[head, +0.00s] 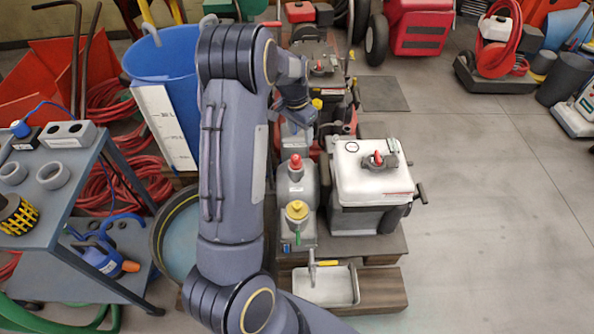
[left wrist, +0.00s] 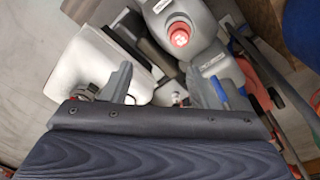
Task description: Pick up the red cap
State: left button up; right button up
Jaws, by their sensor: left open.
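The red cap (head: 295,161) sits on top of a grey bottle (head: 297,188) in the middle of the head view. In the left wrist view the red cap (left wrist: 180,36) shows at the top, on the grey bottle (left wrist: 188,15). My left gripper (head: 297,122) hangs behind the red cap in the head view, over another grey bottle (head: 296,141). In the left wrist view my left gripper (left wrist: 167,88) is open, with nothing held between its fingers. The red cap lies beyond the fingertips, apart from them. My right gripper is not in view.
A bottle with a yellow cap (head: 297,210) stands in front. A white-topped machine (head: 372,170) with a red knob stands close on the right. A blue bucket (head: 170,60) and a grey cart (head: 62,190) stand to the left.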

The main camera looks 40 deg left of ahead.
pick_arm(q)
jog(key=m+b, duration=0.1)
send_near(296, 157)
jog(key=shift+g+y, duration=0.4)
jog(key=f, duration=0.3)
jog(key=w+d+f, duration=0.1)
jog(key=f, duration=0.1)
jog(key=shift+w+f, duration=0.1)
jog(key=shift+f, duration=0.05)
jog(key=f, duration=0.4)
jog(key=shift+s+a+f, duration=0.1)
jog(key=shift+s+a, duration=0.1)
jog(key=shift+s, duration=0.15)
jog(key=shift+f, duration=0.4)
jog(key=shift+c, duration=0.4)
jog(key=c, duration=0.7)
